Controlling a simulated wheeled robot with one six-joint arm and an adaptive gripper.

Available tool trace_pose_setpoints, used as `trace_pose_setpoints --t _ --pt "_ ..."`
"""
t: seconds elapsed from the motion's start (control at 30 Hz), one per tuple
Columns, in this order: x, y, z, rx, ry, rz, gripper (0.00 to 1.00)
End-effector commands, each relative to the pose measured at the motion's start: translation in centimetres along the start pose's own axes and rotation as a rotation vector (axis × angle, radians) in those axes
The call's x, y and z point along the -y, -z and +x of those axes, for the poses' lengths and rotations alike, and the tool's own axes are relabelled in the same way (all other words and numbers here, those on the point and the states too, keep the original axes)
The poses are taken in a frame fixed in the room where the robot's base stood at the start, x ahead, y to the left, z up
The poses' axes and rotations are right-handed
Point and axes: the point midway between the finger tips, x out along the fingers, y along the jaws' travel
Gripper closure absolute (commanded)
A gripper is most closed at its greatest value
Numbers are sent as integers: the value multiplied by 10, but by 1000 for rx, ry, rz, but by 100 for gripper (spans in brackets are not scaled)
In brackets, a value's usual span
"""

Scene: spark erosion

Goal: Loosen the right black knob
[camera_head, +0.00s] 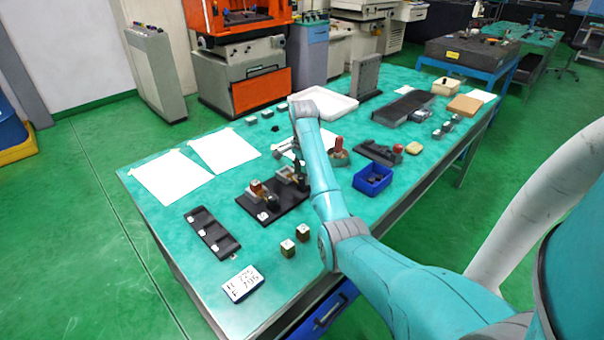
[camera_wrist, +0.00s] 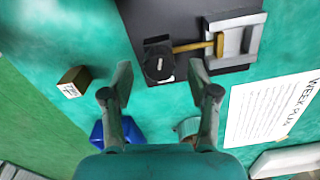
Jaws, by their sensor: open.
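A black round knob (camera_wrist: 159,66) with a small white mark on its top shows in the wrist view, on a dark base plate (camera_wrist: 150,18). A brass-coloured rod (camera_wrist: 195,45) runs from beside it to a grey metal clamp block (camera_wrist: 237,42). My gripper (camera_wrist: 160,77) is open, one finger on each side of the knob in the picture; I cannot tell whether they touch it or how high they are. In the head view the base plate (camera_head: 266,213) carries two small fixtures, and my arm partly hides the right one and my gripper (camera_head: 300,178).
Two small brass-coloured blocks (camera_head: 287,248) stand near the plate. A black tray (camera_head: 201,226) lies to its left and a blue bin (camera_head: 372,181) to its right. White sheets (camera_head: 222,149) cover the back left. A labelled card (camera_head: 242,284) lies at the front.

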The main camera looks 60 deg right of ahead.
Motion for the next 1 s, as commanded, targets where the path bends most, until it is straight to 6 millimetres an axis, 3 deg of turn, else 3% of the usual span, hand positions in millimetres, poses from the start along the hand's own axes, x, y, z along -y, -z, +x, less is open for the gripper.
trace_pose_setpoints --t 0.2,0.47,0.5,0.57,0.73,1.0 --pt "-4 -2 15 0 0 3 40" --pt "-5 -2 16 0 0 3 40" --pt "-5 -2 16 0 0 3 43" --pt "-5 -2 16 0 0 3 57" --pt "-5 -2 16 0 0 3 100" --pt "-5 -2 16 0 0 -13 100"
